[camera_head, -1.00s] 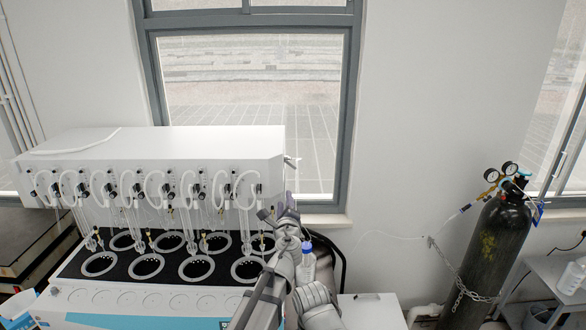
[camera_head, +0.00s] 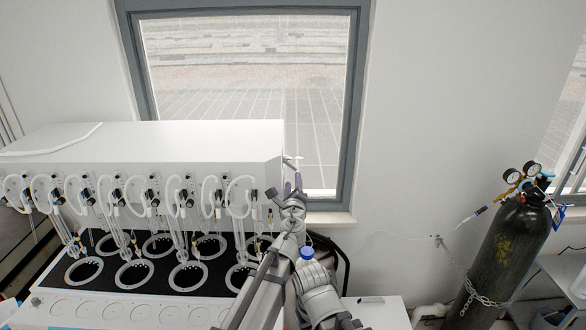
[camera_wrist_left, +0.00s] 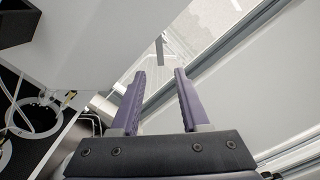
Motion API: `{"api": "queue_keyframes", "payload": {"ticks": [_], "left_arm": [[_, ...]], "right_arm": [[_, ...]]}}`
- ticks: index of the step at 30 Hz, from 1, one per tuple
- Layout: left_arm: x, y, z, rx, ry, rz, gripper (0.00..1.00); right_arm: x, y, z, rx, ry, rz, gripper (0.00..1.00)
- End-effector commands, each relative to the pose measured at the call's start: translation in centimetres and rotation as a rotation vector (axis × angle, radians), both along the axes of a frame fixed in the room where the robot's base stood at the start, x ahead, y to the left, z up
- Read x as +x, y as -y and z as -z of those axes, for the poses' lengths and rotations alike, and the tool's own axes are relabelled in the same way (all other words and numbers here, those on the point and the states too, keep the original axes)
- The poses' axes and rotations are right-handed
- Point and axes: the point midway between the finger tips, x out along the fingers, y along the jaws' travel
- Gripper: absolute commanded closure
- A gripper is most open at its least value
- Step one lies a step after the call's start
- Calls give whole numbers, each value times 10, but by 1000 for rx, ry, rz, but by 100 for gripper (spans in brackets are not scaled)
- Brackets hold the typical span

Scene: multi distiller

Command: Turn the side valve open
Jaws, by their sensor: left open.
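The side valve (camera_head: 291,161) is a small metallic fitting on the right end of the white distiller (camera_head: 190,140), near its upper edge. My left gripper (camera_head: 293,184) is just below the valve in the head view, pointing up toward it. In the left wrist view, its two purple fingers (camera_wrist_left: 160,72) are apart with nothing between them. A grey bar (camera_wrist_left: 159,48) shows beyond the fingertips, likely the valve handle; I cannot tell its exact angle. The fingers do not appear to touch it. My right gripper is out of view.
Glass tubes and white hoses line the distiller front above round heater wells (camera_head: 134,273). The window (camera_head: 245,100) is behind. A chained black gas cylinder (camera_head: 502,255) stands at the right.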

Motion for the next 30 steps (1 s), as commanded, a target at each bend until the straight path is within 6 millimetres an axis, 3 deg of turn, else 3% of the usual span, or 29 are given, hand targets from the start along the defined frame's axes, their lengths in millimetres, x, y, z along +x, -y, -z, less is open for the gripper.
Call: {"api": "queue_keyframes", "payload": {"ticks": [8,21,30], "left_arm": [[11,0,0,0,0,0,55],[72,0,0,0,0,-1,55],[78,0,0,0,0,0,55]], "right_arm": [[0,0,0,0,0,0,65],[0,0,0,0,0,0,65],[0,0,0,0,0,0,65]]}}
